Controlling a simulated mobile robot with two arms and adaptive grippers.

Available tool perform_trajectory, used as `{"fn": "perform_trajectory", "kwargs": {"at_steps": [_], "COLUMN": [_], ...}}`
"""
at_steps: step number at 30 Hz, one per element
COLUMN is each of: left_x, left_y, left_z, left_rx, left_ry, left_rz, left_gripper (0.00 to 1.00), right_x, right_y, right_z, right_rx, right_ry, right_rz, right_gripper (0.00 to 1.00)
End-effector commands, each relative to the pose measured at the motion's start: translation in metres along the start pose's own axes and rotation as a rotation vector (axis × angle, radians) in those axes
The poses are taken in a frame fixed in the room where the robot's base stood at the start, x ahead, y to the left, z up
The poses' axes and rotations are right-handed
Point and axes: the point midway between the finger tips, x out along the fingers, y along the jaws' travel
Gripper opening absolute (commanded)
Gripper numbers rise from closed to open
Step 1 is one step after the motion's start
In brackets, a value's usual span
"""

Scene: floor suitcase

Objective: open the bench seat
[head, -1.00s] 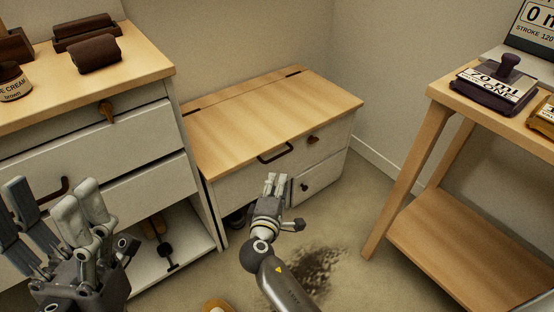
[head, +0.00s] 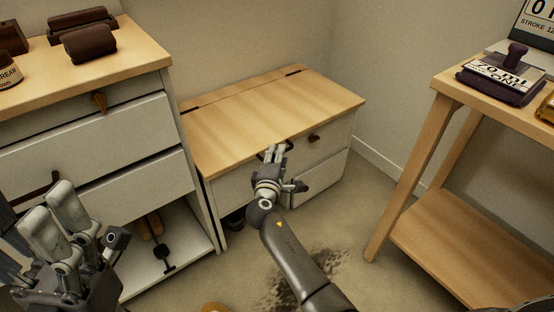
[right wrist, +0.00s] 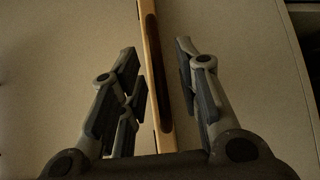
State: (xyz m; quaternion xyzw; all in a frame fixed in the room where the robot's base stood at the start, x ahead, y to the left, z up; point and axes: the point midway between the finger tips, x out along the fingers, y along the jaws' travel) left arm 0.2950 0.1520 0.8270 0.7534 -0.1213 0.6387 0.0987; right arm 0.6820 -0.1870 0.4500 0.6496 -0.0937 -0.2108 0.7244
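The bench has a light wooden seat lid (head: 270,105), lying flat and closed, with a hinge line along its back. Its dark handle at the front edge is mostly hidden by my right gripper (head: 274,150) in the head view. In the right wrist view, the dark handle (right wrist: 151,55) runs along the wooden lid edge, between the spread fingers of my right gripper (right wrist: 155,85). The fingers stand apart on both sides, with gaps to the handle. My left gripper (head: 75,230) is at the lower left, open and empty, in front of the drawer cabinet.
A white drawer cabinet (head: 95,135) with a wooden top stands left of the bench. A wooden side table (head: 450,225) with a stamp (head: 505,75) stands on the right. The bench front has a small drawer and door. A dark stain (head: 325,265) marks the floor.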

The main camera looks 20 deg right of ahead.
Motion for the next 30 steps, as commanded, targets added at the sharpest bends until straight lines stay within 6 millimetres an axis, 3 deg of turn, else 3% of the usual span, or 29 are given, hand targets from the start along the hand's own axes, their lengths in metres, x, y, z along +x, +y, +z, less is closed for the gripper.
{"fn": "perform_trajectory", "kwargs": {"at_steps": [7,14,30], "left_x": [0.0011,0.0010,0.0026], "left_y": [0.0002,0.0001,-0.0001], "left_z": [-0.0002,-0.0002,-0.0013], "left_rx": [0.000,0.000,0.000], "left_ry": [0.002,0.002,-0.001], "left_rz": [0.001,0.001,-0.002], "left_gripper": [0.61,0.61,0.61], "right_x": [0.0006,0.0004,0.0002], "right_y": [0.0002,0.0001,0.0020], "right_z": [0.0003,0.0003,0.0013], "right_rx": [0.000,0.000,-0.002], "right_ry": [0.000,-0.001,-0.001], "right_rz": [0.000,0.000,-0.004], "right_gripper": [0.30,0.00,0.00]}}
